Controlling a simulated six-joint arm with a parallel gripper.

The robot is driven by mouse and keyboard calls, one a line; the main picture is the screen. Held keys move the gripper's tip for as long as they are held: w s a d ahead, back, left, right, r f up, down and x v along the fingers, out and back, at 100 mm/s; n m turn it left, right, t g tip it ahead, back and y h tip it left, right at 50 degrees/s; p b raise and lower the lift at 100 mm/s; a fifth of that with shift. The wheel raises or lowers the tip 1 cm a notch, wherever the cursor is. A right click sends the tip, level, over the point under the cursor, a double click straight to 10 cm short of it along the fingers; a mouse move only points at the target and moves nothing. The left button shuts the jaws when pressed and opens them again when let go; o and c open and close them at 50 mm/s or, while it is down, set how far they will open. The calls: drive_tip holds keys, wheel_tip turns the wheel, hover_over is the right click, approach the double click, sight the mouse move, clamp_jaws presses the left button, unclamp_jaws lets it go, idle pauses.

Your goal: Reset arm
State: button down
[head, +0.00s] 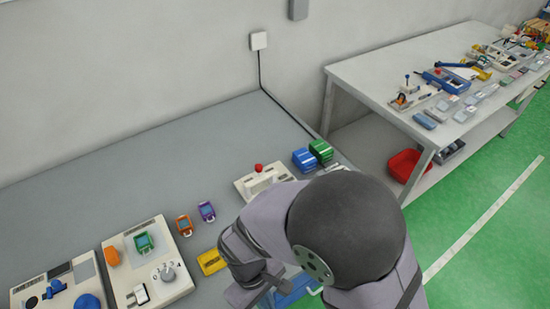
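My arm fills the lower middle of the head view, with a large dark round joint in front. My gripper is not clearly visible; the arm's far end is hidden behind its own links or out of frame. The arm is above the front right part of the grey table (150,165). A yellow block (211,262) lies just left of the arm. A blue item (298,291) shows partly beneath it.
A white device with a red knob (259,168) and the blue (304,160) and green (321,151) blocks stand behind the arm. Panels with a dial (167,274) are at left, near orange (184,225) and purple (207,211) items. The table's back left is clear.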

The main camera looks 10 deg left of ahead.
drive_tip(key=w+d+r+m+y, duration=0.1)
drive_tip(key=w+d+r+m, duration=0.2)
drive_tip(key=d, duration=0.4)
drive_tip(key=w+d+r+m+t, duration=0.1)
drive_tip(key=w+d+r+m, duration=0.1)
drive_tip(key=d+m, duration=0.3)
drive_tip(key=w+d+r+m+y, duration=0.1)
drive_tip(key=w+d+r+m, duration=0.2)
drive_tip(key=d, duration=0.6)
drive_tip(key=shift+w+d+r+m+t+y, duration=0.3)
drive_tip(key=shift+w+d+r+m, duration=0.1)
drive_tip(key=shift+w+m, duration=0.1)
